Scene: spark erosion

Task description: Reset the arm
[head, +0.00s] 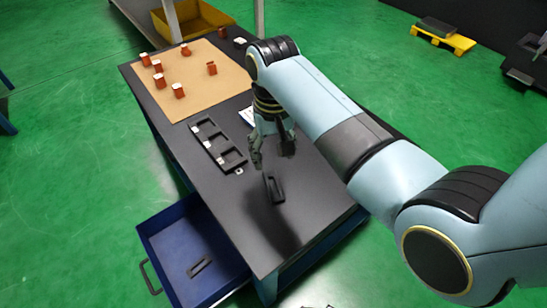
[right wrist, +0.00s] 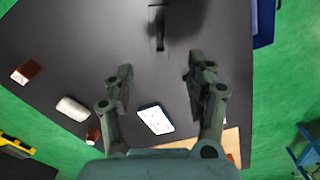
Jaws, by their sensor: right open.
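My right arm reaches in from the right in the head view. Its gripper (head: 272,156) points down above the dark table (head: 290,215), open with nothing between the fingers. In the right wrist view the two fingers (right wrist: 160,76) stand wide apart. A small black slotted block (head: 274,189) is on the table just in front of the gripper; it shows in part at the top of the right wrist view (right wrist: 160,42). My left gripper is not in view.
A black tray with compartments (head: 217,147) lies left of the gripper. Several copper-coloured blocks with pale tops stand on a tan board (head: 203,88). A blue drawer (head: 163,222) is pulled out at the table's left. The near tabletop is mostly clear.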

